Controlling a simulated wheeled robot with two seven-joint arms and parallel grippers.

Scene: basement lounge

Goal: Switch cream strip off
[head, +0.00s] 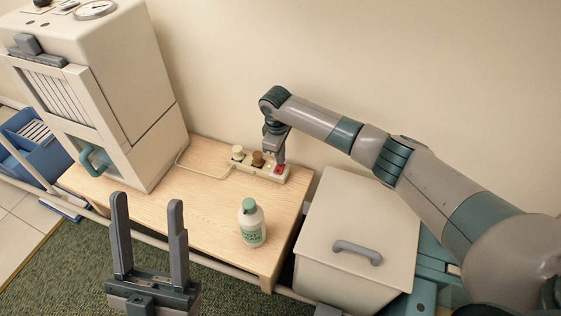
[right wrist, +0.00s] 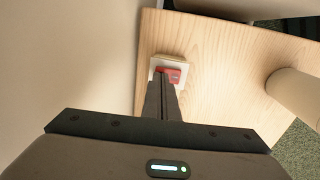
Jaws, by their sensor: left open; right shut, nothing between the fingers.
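The cream power strip (head: 258,166) lies on the wooden table (head: 205,205) against the wall, with a white plug (head: 238,152) and a brown plug (head: 257,158) in it. Its red switch (head: 277,170) is at the right end and also shows in the right wrist view (right wrist: 172,74). My right gripper (head: 280,162) is shut and empty, pointing down with its fingertips at the switch. The fingertips cover part of the switch; I cannot tell whether they touch it. My left gripper (head: 147,205) is open and empty in front of the table.
A white bottle with a green cap (head: 251,222) stands at the table's front right. A large cream cabinet appliance (head: 100,95) stands on the left. A lidded cream bin (head: 355,235) is right of the table. A blue crate (head: 38,140) is at far left.

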